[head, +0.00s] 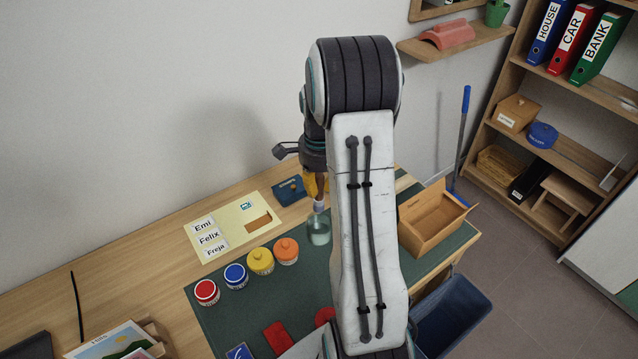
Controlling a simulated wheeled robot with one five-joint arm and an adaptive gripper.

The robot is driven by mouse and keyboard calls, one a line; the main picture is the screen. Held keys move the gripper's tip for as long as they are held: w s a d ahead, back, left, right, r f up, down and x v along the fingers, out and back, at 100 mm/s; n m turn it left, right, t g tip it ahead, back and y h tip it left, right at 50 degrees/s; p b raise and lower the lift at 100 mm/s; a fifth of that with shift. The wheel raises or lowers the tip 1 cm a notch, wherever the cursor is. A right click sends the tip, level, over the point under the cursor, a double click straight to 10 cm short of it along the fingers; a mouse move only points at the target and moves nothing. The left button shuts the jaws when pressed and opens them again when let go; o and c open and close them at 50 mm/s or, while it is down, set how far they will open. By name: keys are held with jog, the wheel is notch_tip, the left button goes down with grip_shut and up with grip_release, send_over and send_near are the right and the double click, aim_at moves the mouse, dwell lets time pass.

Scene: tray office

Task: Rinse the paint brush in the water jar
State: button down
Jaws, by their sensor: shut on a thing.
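The water jar (318,232), a clear greenish glass, stands on the dark green mat (225,288), just left of my arm. My gripper (316,188) points down right above the jar, partly hidden by my arm. It is shut on the paint brush (319,206), of which only a short pale part shows below the fingers, at the jar's mouth. I cannot tell whether the brush tip is inside the jar or in the water.
Red (206,292), blue (236,276), yellow (260,261) and orange (286,250) paint pots stand left of the jar. An open cardboard box (425,232) is right of my arm. A name-label board (205,257) lies behind the pots. A dark bin (452,312) stands beyond the table's right edge.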

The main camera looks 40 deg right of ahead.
aim_at(319, 206)
jog(key=shift+f+b, duration=3)
jog(key=shift+f, duration=0.9)
jog(key=shift+r+p, duration=2.7)
jog(key=shift+r, duration=0.85)
jog(key=shift+r+p, duration=1.5)
jog(key=shift+r, duration=0.5)
jog(key=shift+r, duration=0.1)
